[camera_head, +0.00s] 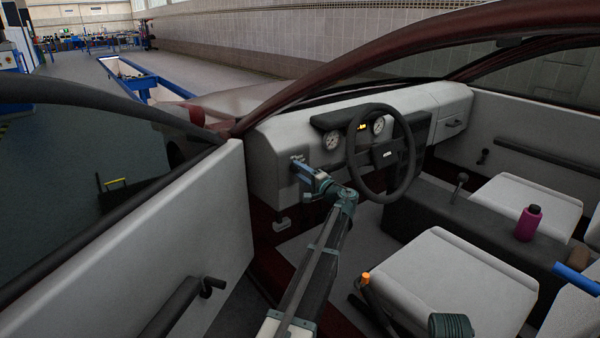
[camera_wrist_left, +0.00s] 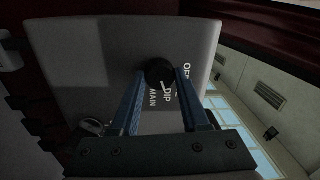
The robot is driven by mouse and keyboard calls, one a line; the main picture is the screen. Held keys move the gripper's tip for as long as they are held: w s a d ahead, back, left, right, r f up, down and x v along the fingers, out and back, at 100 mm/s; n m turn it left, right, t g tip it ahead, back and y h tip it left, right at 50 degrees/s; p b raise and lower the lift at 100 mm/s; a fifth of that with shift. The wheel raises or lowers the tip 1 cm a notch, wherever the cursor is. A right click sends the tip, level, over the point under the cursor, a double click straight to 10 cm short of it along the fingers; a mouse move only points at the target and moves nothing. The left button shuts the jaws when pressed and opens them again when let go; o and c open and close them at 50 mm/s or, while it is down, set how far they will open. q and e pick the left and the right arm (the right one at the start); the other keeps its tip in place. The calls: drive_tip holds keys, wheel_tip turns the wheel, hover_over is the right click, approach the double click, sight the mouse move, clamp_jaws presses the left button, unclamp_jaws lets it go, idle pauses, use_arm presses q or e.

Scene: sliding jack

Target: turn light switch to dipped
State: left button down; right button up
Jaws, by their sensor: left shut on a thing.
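The light switch is a round black knob (camera_wrist_left: 159,72) on a pale grey panel, with OFF, DIP and MAIN lettered beside it. A short white mark on the knob points toward the lettering around DIP; its exact setting is hard to read. My left gripper (camera_wrist_left: 161,76) has its blue fingers on either side of the knob and is shut on it. In the head view my left gripper (camera_head: 304,170) reaches the dashboard (camera_head: 267,150) left of the steering wheel and mostly hides the knob. My right gripper is in neither view.
The steering wheel (camera_head: 411,150) stands close to the right of my left wrist. The open car door (camera_head: 190,235) is on the left. A seat (camera_head: 440,280), a gear lever (camera_head: 460,183) and a purple bottle (camera_head: 528,224) are to the right.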

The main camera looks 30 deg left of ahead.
use_arm(q)
drive_tip(key=shift+c, duration=2)
unclamp_jaws()
drive_tip(key=shift+d, duration=0.1)
drive_tip(key=v, duration=1.3)
drive_tip(key=shift+s+d+b, duration=0.2)
drive_tip(key=shift+d+b, duration=0.15)
